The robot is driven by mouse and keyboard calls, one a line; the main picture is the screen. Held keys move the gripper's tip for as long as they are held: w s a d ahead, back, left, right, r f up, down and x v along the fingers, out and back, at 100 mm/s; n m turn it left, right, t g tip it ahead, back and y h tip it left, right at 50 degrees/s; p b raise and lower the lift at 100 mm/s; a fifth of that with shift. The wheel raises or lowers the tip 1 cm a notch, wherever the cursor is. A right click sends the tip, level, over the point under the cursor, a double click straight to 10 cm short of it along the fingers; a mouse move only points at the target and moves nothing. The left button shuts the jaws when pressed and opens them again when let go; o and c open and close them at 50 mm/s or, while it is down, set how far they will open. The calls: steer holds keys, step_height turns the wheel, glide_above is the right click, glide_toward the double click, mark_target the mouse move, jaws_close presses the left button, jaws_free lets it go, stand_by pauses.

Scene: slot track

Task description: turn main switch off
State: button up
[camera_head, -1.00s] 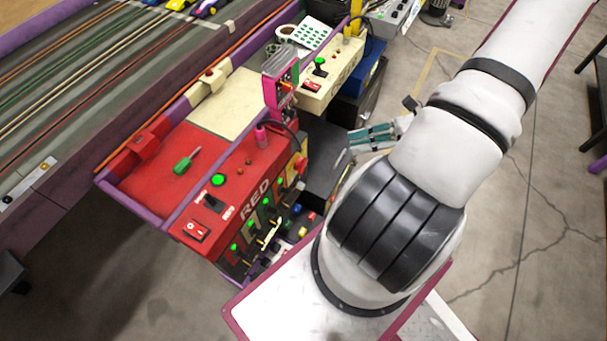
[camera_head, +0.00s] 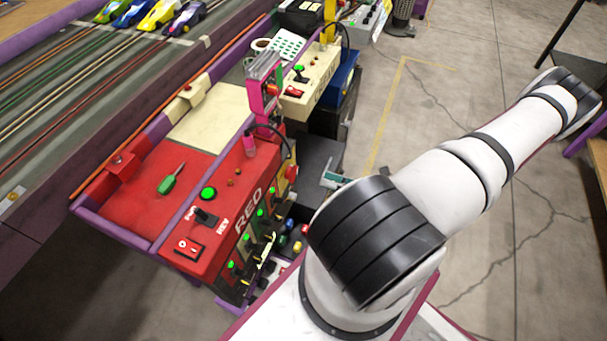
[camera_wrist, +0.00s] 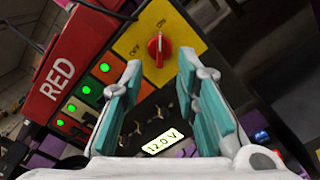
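The main switch is a red rotary knob (camera_wrist: 158,48) on a yellow plate (camera_wrist: 185,38) marked OFF and ON. Its grip stands roughly upright in the wrist view, its upper end toward ON. In the head view the red knob (camera_head: 291,172) is at the right end of the red RED box (camera_head: 225,195). My gripper (camera_wrist: 160,62) is open, its two teal fingers apart with nothing between them. In the wrist view the knob appears between and just beyond the fingertips; contact is not visible. In the head view my gripper (camera_head: 335,180) is partly hidden by my arm.
Below the yellow plate are black toggles and a 12.0 V display (camera_wrist: 162,141). Several green lights (camera_wrist: 110,91) run along the box's front. A cream control box (camera_head: 310,82) stands behind, and the slot track (camera_head: 90,85) lies left.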

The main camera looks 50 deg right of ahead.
mark_target(292, 174)
steer(key=x, duration=0.7)
steer(key=shift+w+b, duration=0.4)
steer(key=shift+b, duration=0.05)
steer(key=shift+a, duration=0.1)
jaws_close()
